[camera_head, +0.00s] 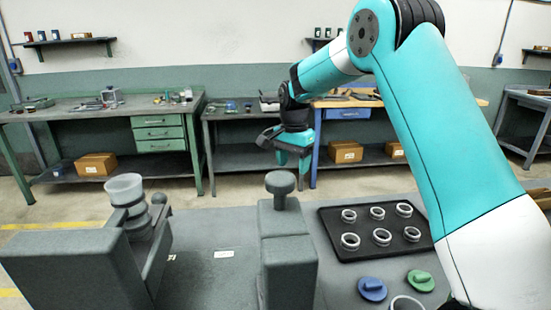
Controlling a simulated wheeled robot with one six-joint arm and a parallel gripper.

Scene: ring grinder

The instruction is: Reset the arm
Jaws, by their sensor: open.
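My arm comes in from the right, teal and white, and bends down to the left. My gripper (293,160) hangs from its end near the middle of the picture, teal fingers pointing down. It is open and nothing shows between its fingers. It is raised above and just behind the knob (280,182) on the grey post. It looks apart from the knob, though the depth between them is hard to judge.
A black tray (340,252) with several metal rings lies right of the grey post (290,262). A blue knob (372,289) and a green knob (420,280) lie in front. A grey machine (75,270) with a pale cup (124,188) stands left. Workbenches line the wall.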

